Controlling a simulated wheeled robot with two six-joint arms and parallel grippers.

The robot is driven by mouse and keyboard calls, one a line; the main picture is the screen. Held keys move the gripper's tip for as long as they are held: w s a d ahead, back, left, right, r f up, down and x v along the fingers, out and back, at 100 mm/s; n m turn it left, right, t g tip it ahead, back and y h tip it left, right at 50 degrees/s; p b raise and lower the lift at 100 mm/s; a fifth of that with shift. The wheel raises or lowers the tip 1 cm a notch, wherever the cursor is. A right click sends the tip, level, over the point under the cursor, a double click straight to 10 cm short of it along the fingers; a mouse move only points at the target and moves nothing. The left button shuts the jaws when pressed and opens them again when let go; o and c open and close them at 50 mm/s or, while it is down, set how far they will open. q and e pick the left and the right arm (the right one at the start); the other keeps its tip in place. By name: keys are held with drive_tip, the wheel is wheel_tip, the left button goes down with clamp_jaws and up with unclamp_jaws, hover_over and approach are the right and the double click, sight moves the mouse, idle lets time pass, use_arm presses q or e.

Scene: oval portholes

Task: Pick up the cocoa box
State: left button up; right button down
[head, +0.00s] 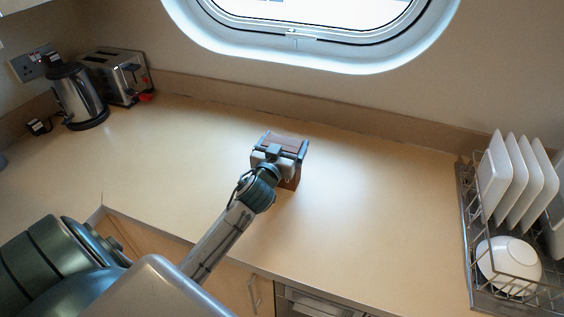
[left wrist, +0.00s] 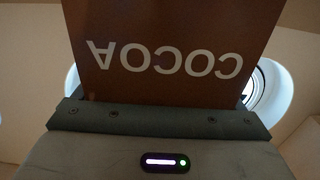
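The cocoa box (head: 289,183) is a brown box on the counter below the porthole. In the left wrist view the brown box (left wrist: 165,25) is close up, with "COCOA" in white letters upside down. My left gripper (head: 281,146) is at the box, with one dark finger at either side of its upper part. The gripper body hides much of the front of the box. I cannot tell whether the fingers press on it or stand slightly apart. The fingertips do not show clearly in the left wrist view. My right gripper is not in view.
A kettle (head: 78,97) and a toaster (head: 117,77) stand at the back left. A dish rack (head: 467,225) with white plates (head: 494,176) and a white bowl (head: 508,262) is at the right. The counter (head: 385,210) around the box is clear.

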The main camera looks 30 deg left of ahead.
use_arm(q)
drive_tip(key=c, duration=0.9)
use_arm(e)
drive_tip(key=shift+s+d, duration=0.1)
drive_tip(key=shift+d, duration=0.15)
use_arm(q)
drive_tip(key=shift+r, duration=0.15)
